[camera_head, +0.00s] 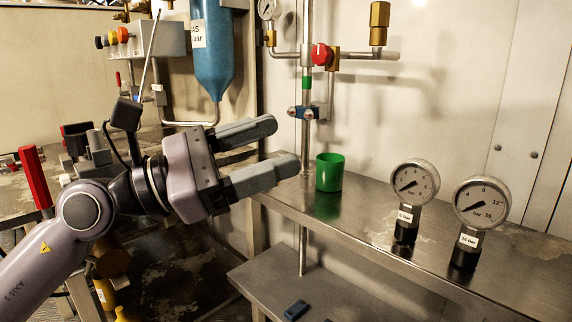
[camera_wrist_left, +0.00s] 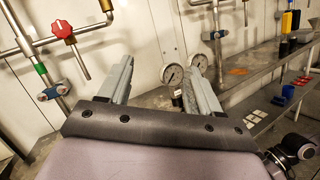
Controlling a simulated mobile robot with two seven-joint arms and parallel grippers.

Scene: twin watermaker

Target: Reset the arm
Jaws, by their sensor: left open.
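My left gripper (camera_head: 272,150) is open and empty. It reaches in from the left in the head view, with its fingers pointing right above the gap before the steel bench. Its two grey fingers (camera_wrist_left: 160,78) stand apart in the left wrist view with nothing between them. My right gripper is not seen clearly in either view.
A green cup (camera_head: 329,172) stands on the steel bench (camera_head: 350,215), just right of the fingertips. Two pressure gauges (camera_head: 413,185) (camera_head: 480,203) stand farther right. A red-handled valve (camera_head: 322,54) sits on the pipes behind. A blue tank (camera_head: 213,50) hangs behind the gripper.

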